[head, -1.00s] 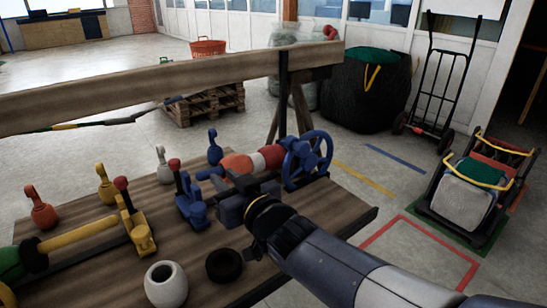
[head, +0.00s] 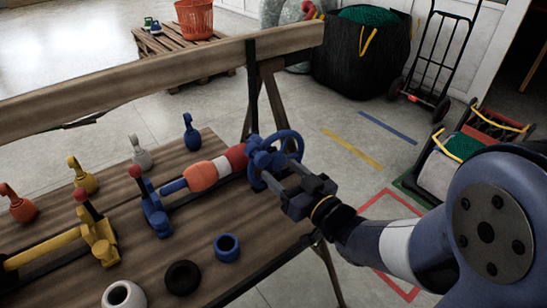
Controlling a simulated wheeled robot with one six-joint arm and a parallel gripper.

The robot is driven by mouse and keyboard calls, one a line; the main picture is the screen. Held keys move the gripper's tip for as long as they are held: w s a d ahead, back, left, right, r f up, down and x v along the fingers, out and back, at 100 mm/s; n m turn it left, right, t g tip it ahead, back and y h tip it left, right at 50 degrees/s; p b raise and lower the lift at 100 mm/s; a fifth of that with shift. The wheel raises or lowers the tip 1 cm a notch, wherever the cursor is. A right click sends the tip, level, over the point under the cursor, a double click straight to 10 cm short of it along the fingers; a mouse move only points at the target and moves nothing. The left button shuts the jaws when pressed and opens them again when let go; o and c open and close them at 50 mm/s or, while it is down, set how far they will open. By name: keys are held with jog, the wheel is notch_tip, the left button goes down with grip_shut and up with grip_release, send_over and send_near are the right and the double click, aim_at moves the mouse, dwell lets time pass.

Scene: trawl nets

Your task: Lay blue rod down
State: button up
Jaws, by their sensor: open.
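A blue rod (head: 173,187) lies level above the wooden bench, its left end at a blue clamp (head: 156,212) with a red-knobbed lever (head: 140,180). An orange-and-white float (head: 203,175) sits along the rod's line, with a blue handwheel (head: 290,141) at its right end. My gripper (head: 268,178) is open, its fingers pointing left at the handwheel's lower right side. The fingertips overlap the wheel in the head view; I cannot tell whether they touch it.
A yellow rod (head: 45,247) with a yellow clamp (head: 100,241) is at left. White (head: 123,296), black (head: 183,278) and blue (head: 227,247) rings lie along the bench front. A blue hook-topped weight (head: 190,135) stands behind. A wooden beam (head: 130,80) crosses the back.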

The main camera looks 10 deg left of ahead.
aim_at(267, 160)
jog(key=x, duration=0.5)
jog(key=shift+w+a, duration=0.15)
jog(key=shift+a, duration=0.15)
jog(key=shift+c, duration=0.5)
jog(key=c, duration=0.7)
jog(key=shift+f, duration=0.15)
grip_shut()
